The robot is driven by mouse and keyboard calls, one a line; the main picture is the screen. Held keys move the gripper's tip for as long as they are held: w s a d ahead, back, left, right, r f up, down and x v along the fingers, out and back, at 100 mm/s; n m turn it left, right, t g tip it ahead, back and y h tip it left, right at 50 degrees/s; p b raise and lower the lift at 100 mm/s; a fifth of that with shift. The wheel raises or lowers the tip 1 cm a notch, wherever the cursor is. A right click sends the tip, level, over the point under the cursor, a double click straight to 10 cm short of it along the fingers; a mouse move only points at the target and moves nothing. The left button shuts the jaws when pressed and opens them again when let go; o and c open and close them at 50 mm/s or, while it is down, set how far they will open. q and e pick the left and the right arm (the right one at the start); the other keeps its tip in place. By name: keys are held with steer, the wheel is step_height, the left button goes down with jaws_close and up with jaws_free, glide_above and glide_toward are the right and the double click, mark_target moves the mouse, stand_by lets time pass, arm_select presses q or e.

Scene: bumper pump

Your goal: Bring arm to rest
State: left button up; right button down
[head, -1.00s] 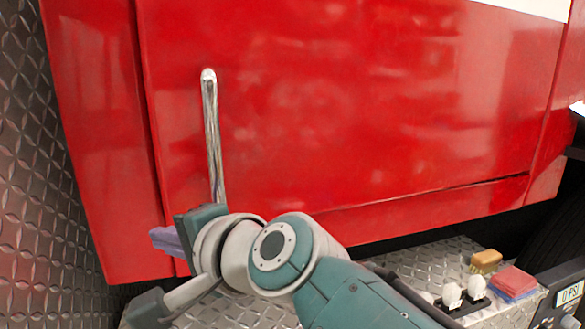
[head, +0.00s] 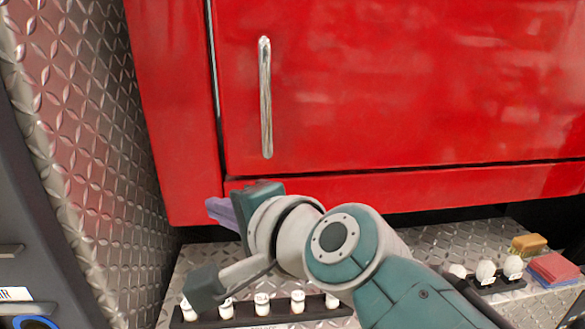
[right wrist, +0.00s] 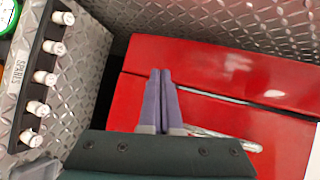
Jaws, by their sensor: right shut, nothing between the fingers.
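My right arm comes up from the lower right in the head view, and its gripper (head: 220,212) points left, in front of the lower left part of the red cabinet. In the right wrist view the two purple fingers (right wrist: 160,102) lie together, shut with nothing between them. The red door (head: 400,90) carries an upright chrome handle (head: 265,98), above the gripper and apart from it in the head view. The handle also shows in the right wrist view (right wrist: 222,138), partly hidden behind the gripper. The door looks shut. My left gripper is not in view.
A diamond-plate metal wall (head: 90,130) stands at the left. A diamond-plate ledge (head: 440,243) below the cabinet holds a dark rack of several white-capped items (head: 298,302). At its right lie a yellow-brown sponge (head: 528,244) and red and blue cloths (head: 553,268).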

steer(key=s+r+p, duration=0.3)
steer(key=s+p, duration=0.3)
steer(key=s, duration=0.1)
steer(key=s+d+f+n+g+h, duration=0.1)
steer(key=s+d+n+g+h, duration=0.4)
steer(key=s+d, duration=0.75)
steer(key=s+d+f+n+g+h, duration=0.15)
steer(key=s+d+n+h, duration=0.6)
steer(key=d, duration=0.75)
arm_select(q)
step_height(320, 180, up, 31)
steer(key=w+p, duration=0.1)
steer(key=p, duration=2.1)
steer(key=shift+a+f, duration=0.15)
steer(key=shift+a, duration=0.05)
arm_select(e)
step_height(320, 180, up, 23)
steer(key=m+y, duration=0.1)
steer(key=y, duration=0.2)
steer(key=shift+s, duration=0.45)
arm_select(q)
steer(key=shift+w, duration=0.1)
arm_select(e)
steer(key=shift+d+g, duration=0.1)
steer(key=shift+g, duration=0.15)
